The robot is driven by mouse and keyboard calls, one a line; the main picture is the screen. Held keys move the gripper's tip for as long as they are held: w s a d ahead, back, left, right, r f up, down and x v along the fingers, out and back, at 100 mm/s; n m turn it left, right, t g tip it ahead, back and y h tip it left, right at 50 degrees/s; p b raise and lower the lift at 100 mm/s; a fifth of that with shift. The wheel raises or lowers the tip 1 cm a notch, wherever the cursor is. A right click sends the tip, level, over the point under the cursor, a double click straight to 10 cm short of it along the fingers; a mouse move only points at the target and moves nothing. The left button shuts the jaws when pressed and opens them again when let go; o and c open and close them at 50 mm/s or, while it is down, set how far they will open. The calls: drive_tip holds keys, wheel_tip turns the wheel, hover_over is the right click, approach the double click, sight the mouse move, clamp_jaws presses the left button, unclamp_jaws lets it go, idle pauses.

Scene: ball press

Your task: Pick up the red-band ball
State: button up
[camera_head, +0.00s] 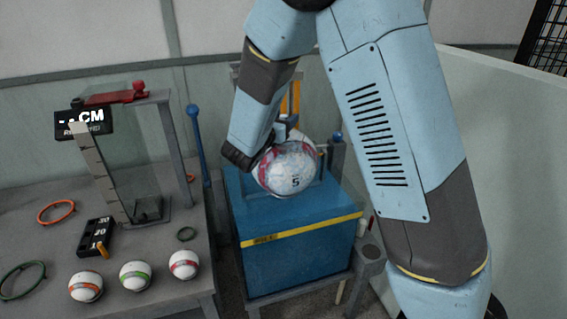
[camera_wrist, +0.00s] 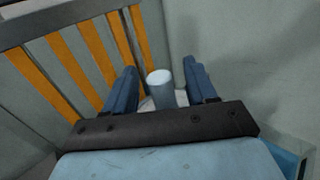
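A small white ball with a red-pink band (camera_head: 183,265) rests at the front right of the grey table. A larger white ball with pinkish-red markings and a "5" (camera_head: 287,170) shows above the blue box, in front of my gripper (camera_head: 272,138) and partly covering it. I cannot tell whether it touches my gripper. In the wrist view, my fingers (camera_wrist: 163,80) stand apart, with a whitish cylinder (camera_wrist: 160,84) between them. Gaps show on both sides of it. A pale surface lies just below the cylinder, mostly hidden by my gripper.
An orange-band ball (camera_head: 86,286) and a green-band ball (camera_head: 135,276) rest left of the small red-band ball. A clear-walled stand (camera_head: 165,150) with a CM sign rises behind them. The blue box (camera_head: 300,250) stands right of the table. A pale wall (camera_head: 500,150) closes the right side.

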clamp_jaws()
idle(0.3)
idle(0.9)
